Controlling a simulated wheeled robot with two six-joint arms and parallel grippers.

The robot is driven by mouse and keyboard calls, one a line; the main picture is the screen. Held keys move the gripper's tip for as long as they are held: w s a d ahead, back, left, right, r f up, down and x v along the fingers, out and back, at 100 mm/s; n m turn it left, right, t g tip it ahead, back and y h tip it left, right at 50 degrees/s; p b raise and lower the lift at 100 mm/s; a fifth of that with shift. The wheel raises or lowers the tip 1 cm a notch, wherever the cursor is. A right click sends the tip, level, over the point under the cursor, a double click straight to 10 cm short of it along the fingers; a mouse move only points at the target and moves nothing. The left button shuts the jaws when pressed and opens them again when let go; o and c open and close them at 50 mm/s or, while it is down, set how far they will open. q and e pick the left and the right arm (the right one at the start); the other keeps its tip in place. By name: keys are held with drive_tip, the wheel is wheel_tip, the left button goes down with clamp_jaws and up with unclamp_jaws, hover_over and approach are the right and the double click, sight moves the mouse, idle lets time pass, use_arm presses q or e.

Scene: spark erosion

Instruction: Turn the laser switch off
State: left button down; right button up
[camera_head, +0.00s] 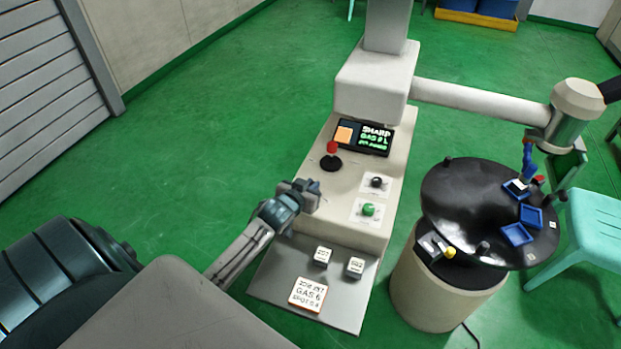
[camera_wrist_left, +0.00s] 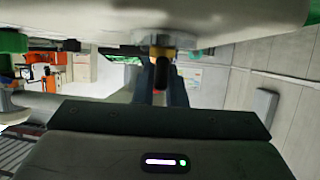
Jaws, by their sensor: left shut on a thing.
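My left gripper (camera_head: 305,192) is at the left edge of the beige console (camera_head: 335,215). In the left wrist view its two dark fingers (camera_wrist_left: 163,88) are closed around a small dark lever (camera_wrist_left: 161,68) with a brass-yellow collar (camera_wrist_left: 160,52). The lever stands out from a pale surface and seems to be the laser switch, though no label shows. In the head view the gripper hides this lever. My right gripper is not in view.
The console carries a display (camera_head: 376,138), a red-topped stick (camera_head: 332,151), a black knob (camera_head: 376,182) and a green button (camera_head: 368,210). Two white labelled blocks (camera_head: 323,255) (camera_head: 355,267) are on its grey base plate. A round black table (camera_head: 462,205) with blue trays stands right. Green floor is clear left.

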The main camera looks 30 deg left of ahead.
use_arm(q)
drive_tip(key=shift+n+y+p, duration=0.65)
drive_tip(key=shift+n+y, duration=0.05)
drive_tip(key=shift+y, duration=0.1)
drive_tip(key=c, duration=1.5)
unclamp_jaws()
drive_tip(key=b+v, duration=0.2)
drive_tip(key=v, duration=0.8)
drive_tip(key=shift+s+d+r, duration=0.15)
drive_tip(key=shift+s+r, duration=0.1)
drive_tip(key=shift+s, duration=0.05)
